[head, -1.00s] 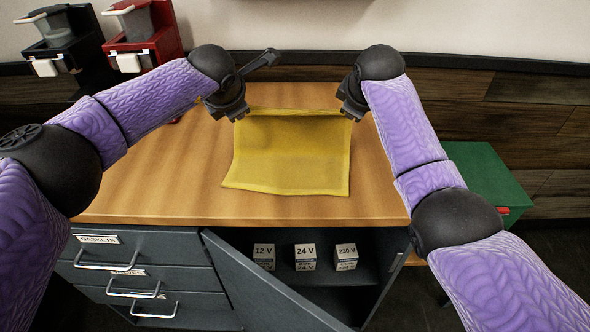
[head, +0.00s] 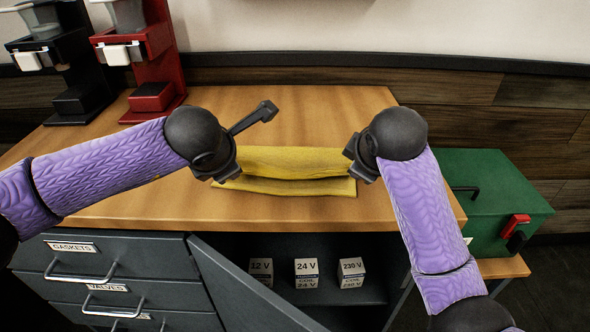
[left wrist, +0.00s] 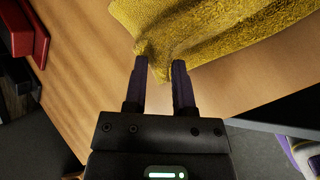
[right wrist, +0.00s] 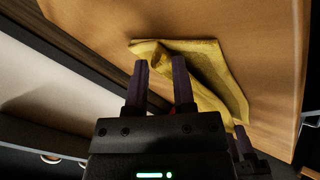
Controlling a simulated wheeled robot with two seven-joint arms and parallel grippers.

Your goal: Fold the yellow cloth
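The yellow cloth (head: 295,162) lies on the wooden worktop in the head view. It is doubled over in a narrow band, with a strip of the lower layer showing along the front. My left gripper (head: 226,178) is at its left end; in the left wrist view the fingers (left wrist: 158,68) stand apart, with a cloth corner (left wrist: 152,50) at their tips. My right gripper (head: 358,171) is at the right end; in the right wrist view its fingers (right wrist: 160,70) also stand apart, with cloth (right wrist: 205,60) just beyond and between the tips.
A red brewer (head: 150,95) and a black brewer (head: 75,100) stand at the back left. A green toolbox (head: 490,195) stands right of the worktop (head: 290,110). Below, a cabinet door (head: 250,280) hangs open before several labelled cubes (head: 306,270). Bare worktop surrounds the cloth.

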